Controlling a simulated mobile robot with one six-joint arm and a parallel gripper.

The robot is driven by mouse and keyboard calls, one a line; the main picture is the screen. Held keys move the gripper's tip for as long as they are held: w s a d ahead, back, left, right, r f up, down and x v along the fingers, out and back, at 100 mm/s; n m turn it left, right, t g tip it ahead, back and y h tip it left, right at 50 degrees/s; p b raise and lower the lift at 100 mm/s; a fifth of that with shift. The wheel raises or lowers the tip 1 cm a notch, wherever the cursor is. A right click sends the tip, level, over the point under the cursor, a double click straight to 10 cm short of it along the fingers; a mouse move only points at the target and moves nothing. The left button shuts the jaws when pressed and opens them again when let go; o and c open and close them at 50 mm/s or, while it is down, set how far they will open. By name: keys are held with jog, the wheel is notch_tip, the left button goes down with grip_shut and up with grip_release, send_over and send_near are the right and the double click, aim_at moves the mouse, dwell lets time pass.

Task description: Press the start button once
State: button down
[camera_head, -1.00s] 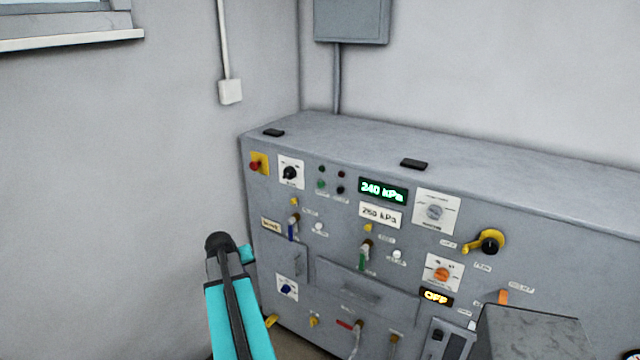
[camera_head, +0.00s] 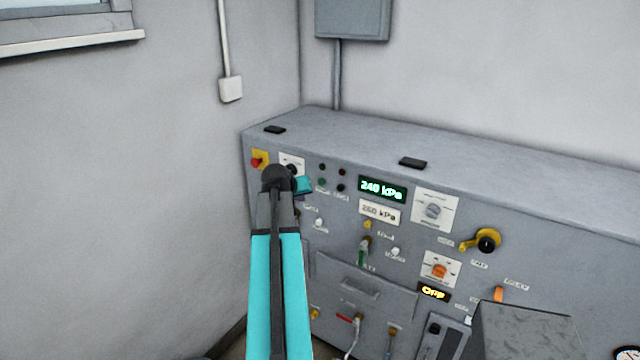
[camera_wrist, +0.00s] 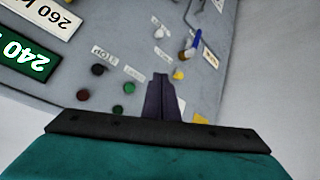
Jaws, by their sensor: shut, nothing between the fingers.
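The buttons and lamps form a small cluster on the grey panel's upper left. A green button (camera_head: 321,183) in its lower row matches the green button (camera_wrist: 129,88) in the wrist view, beside a white label too blurred to read; it looks like the start button. The dark button (camera_wrist: 98,70) beside it has a label reading STOP. My gripper (camera_wrist: 161,80) is shut and empty, its tips a little right of the green button in the wrist view. Whether they touch the panel I cannot tell.
A red knob on a yellow plate (camera_head: 260,160) and a black rotary switch (camera_head: 292,168) lie close to my arm. Displays (camera_head: 383,189), valves and a yellow handle (camera_head: 482,242) spread rightward.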

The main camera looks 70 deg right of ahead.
jog(key=shift+d, duration=0.1)
jog(key=s+d, duration=0.2)
jog(key=d, duration=0.6)
jog(key=shift+d, duration=0.15)
dwell(0.5)
jog(key=shift+s+d+f, duration=0.1)
jog(key=shift+d, duration=0.1)
dwell(1.9)
jog(key=shift+s+d, duration=0.1)
jog(key=shift+d, duration=0.1)
jog(key=shift+s+d, duration=0.1)
jog(key=shift+d, duration=0.4)
dwell(1.2)
jog(key=shift+a, duration=0.1)
dwell(0.3)
jog(key=shift+w+a, duration=0.25)
jog(key=shift+a, duration=0.6)
jog(key=shift+w+a+b, duration=0.1)
jog(key=shift+w+a, duration=0.1)
jog(key=shift+a, duration=0.6)
jog(key=shift+w+a+b, duration=0.15)
jog(key=shift+w+a, duration=0.05)
jog(key=shift+a, duration=0.6)
jog(key=shift+w+a+b, duration=0.1)
jog(key=shift+w+a, duration=0.1)
jog(key=shift+a, duration=0.6)
